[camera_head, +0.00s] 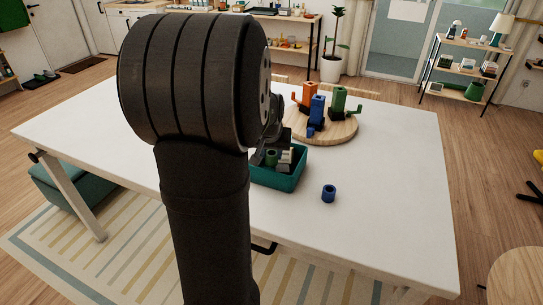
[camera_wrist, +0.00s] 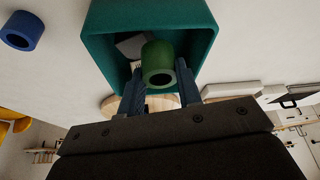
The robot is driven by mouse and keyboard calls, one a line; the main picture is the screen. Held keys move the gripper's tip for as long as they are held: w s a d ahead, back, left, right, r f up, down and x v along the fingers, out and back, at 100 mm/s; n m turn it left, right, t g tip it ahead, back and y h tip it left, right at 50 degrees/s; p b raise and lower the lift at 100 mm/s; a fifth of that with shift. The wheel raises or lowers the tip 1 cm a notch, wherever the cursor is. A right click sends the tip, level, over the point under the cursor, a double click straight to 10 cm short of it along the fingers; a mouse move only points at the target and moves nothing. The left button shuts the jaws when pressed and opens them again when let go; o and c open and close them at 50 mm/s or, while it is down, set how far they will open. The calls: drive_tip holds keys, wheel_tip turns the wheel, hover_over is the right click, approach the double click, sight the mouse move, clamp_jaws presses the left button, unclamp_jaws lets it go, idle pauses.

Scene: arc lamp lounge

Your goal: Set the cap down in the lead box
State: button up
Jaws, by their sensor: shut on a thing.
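A green hollow cylinder, the cap (camera_wrist: 157,60), is between the two fingers of my gripper (camera_wrist: 160,84) in the wrist view. My gripper is shut on it. In the head view the green cap (camera_head: 271,157) shows at the opening of the teal box (camera_head: 282,181), and my arm hides part of both. The teal box (camera_wrist: 196,22) lies behind the cap in the wrist view. A grey piece (camera_wrist: 133,46) is inside the box. I cannot tell whether the cap touches the box floor.
A blue ring (camera_head: 329,193) sits on the white table (camera_head: 370,225) to the right of the box. Behind the box, a round wooden board (camera_head: 345,130) bears an orange holder (camera_head: 308,93), a blue one (camera_head: 317,108) and a green one (camera_head: 338,101). The table's right side is clear.

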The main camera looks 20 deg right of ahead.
drive_tip(key=shift+f, duration=0.75)
drive_tip(key=shift+f, duration=0.55)
drive_tip(key=o, duration=0.9)
drive_tip(key=shift+o, duration=0.2)
drive_tip(key=shift+r, duration=0.1)
drive_tip(key=shift+r, duration=0.3)
drive_tip(key=v, duration=1.2)
drive_tip(key=shift+r, duration=0.15)
